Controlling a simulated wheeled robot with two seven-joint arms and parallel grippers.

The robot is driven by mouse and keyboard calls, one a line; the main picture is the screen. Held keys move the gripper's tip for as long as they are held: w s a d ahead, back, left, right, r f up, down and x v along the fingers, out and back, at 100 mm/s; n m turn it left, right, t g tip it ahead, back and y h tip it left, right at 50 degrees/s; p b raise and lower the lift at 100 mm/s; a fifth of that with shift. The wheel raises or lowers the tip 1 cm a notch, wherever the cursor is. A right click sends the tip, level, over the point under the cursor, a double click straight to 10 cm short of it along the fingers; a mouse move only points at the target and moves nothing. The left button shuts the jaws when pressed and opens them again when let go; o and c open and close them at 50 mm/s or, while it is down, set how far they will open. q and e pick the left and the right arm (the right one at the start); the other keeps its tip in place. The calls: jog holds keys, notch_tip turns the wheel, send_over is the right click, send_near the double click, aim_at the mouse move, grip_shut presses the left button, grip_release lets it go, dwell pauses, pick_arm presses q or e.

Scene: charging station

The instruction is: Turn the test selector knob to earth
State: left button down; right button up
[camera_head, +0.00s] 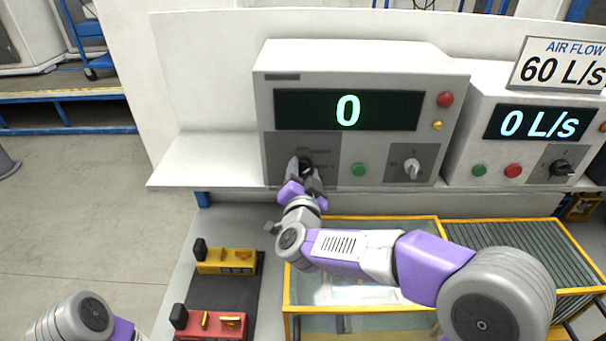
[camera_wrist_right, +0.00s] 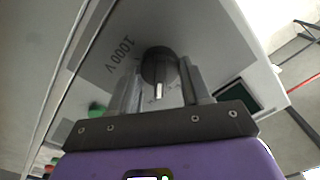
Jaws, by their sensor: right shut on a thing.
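The black test selector knob (camera_head: 306,162) sits on a dark grey panel at the lower left of the tester's front (camera_head: 262,110). In the right wrist view the round knob (camera_wrist_right: 160,63) shows a white pointer line facing my gripper. A "1000 V" label stands to its left; the other labels are too small or hidden to read. My right gripper (camera_head: 306,173) is at the knob, and in the right wrist view its fingers (camera_wrist_right: 160,80) are closed on either side of it. My left gripper is out of view; only part of that arm shows at the bottom left.
The tester display (camera_head: 347,110) reads 0. A green button (camera_head: 358,170) and a second, grey-white knob (camera_head: 411,168) are right of my gripper. The air flow unit (camera_head: 530,125) stands further right. Yellow and red tools (camera_head: 225,261) lie below, beside a yellow-framed glass tank (camera_head: 288,290).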

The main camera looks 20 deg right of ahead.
jog(key=o, duration=1.1)
jog(key=shift+c, duration=0.2)
jog(key=shift+s, duration=0.1)
jog(key=v, duration=0.7)
jog(key=shift+s, duration=0.2)
jog(key=shift+a, duration=0.1)
